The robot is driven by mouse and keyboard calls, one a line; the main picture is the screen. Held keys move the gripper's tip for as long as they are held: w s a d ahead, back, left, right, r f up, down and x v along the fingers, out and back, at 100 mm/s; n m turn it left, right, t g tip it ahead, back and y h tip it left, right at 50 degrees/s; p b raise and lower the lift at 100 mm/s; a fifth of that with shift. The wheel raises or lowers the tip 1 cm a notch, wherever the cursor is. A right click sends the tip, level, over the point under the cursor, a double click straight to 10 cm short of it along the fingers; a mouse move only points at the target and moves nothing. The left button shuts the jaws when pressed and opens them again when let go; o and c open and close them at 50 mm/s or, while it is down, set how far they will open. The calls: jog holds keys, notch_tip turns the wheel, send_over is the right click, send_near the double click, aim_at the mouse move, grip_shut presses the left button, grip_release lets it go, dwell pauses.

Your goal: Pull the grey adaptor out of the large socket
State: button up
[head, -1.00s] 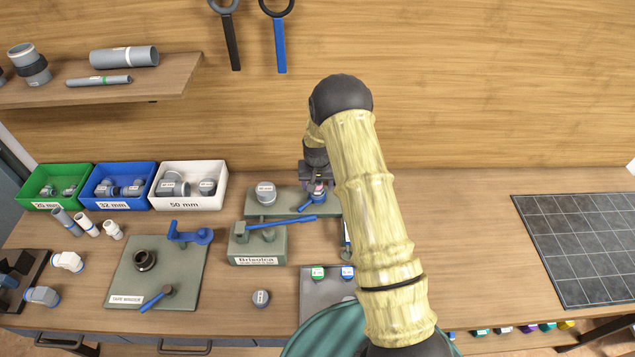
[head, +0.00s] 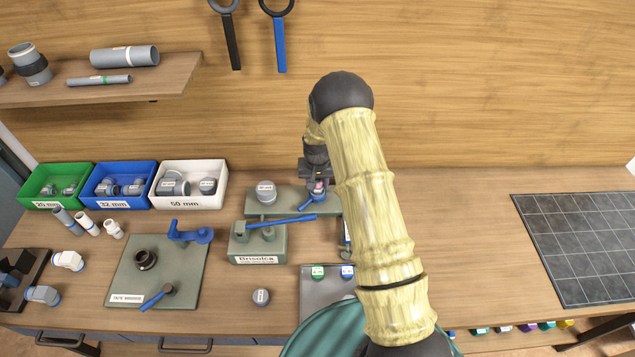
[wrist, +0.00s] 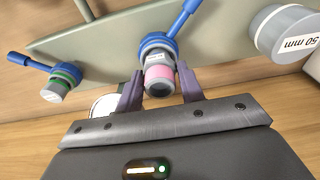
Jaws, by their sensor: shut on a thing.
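The grey adaptor (wrist: 158,78), with a pink band on one side, stands at the blue-ringed large socket (wrist: 157,46) in the wrist view. Its far end meets the blue ring; how deep it sits I cannot tell. My gripper (wrist: 159,90) is shut on the adaptor, one dark finger on each side. A blue lever runs up and right from the ring. In the head view my gripper (head: 317,178) is over the green fixture (head: 290,203), partly hidden by my arm, with the blue ring (head: 314,199) just below it.
A smaller socket (wrist: 63,78) with green and blue rings and its own lever is at left in the wrist view. A grey 50 mm cap (wrist: 284,34) is close on the right. A long blue lever (head: 280,226) lies in front. Bins (head: 190,186) stand left.

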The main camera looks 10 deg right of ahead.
jog(key=shift+r+p, duration=1.3)
jog(key=shift+r, duration=1.4)
dwell(0.6)
jog(key=shift+r+p, duration=0.95)
jog(key=shift+r, duration=1.05)
